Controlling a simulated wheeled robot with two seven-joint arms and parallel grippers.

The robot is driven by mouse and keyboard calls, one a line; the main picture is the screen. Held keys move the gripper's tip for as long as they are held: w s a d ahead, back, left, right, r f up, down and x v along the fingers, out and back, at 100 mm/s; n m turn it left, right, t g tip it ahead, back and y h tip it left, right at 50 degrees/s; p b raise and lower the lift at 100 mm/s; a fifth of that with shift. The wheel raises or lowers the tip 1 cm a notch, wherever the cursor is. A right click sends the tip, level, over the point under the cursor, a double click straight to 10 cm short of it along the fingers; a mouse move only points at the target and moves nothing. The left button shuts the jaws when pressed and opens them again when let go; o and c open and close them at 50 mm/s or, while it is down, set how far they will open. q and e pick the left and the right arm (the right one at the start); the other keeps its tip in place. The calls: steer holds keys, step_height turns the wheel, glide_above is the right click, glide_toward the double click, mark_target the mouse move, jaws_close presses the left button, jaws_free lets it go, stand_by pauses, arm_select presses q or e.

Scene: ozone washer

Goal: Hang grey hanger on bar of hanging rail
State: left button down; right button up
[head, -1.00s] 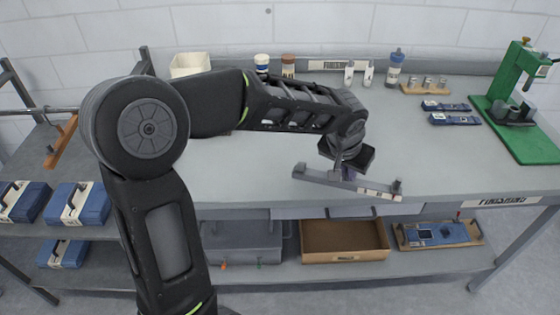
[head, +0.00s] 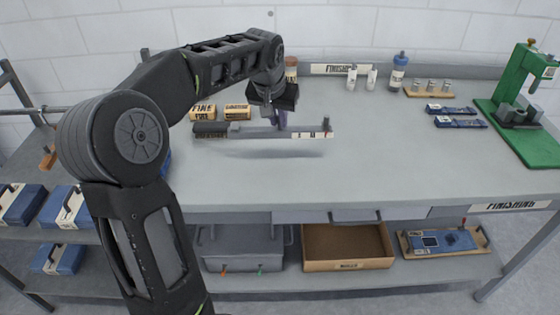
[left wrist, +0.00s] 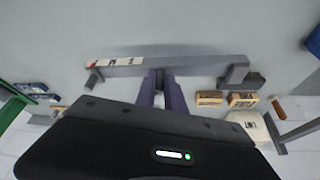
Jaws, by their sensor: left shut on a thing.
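The grey hanger (head: 262,134) is a long flat bar with a short upright peg near each end and a pale printed label on its right part. My left gripper (head: 282,119) is shut on it near the middle and holds it above the bench, with a soft shadow below. In the left wrist view the purple fingers (left wrist: 163,88) grip the hanger (left wrist: 200,66). The hanging rail's bar (head: 36,110) is at the far left, well away from the hanger, and partly hidden by my arm. A brown hanger (head: 47,160) hangs from it. My right gripper is not in view.
The grey bench (head: 400,160) is clear in the middle and front. Bottles (head: 398,72) stand at the back, and a green press (head: 525,95) stands right. Blue cases (head: 68,208) sit below the rail.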

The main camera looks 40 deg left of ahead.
mark_target(279, 138)
arm_select(q)
step_height(279, 138, down, 6)
steer(key=shift+f+p, duration=0.1)
steer(key=shift+p, duration=0.25)
steer(key=shift+f, duration=1.8)
steer(key=shift+f, duration=0.25)
steer(key=c, duration=1.4)
jaws_free()
steer(key=shift+r, duration=0.15)
steer(key=shift+r+p, duration=0.2)
steer(key=shift+p, duration=0.1)
steer(key=b+v, duration=0.1)
steer(key=v, duration=1)
steer(key=shift+s+r, duration=0.15)
steer(key=shift+r, duration=0.2)
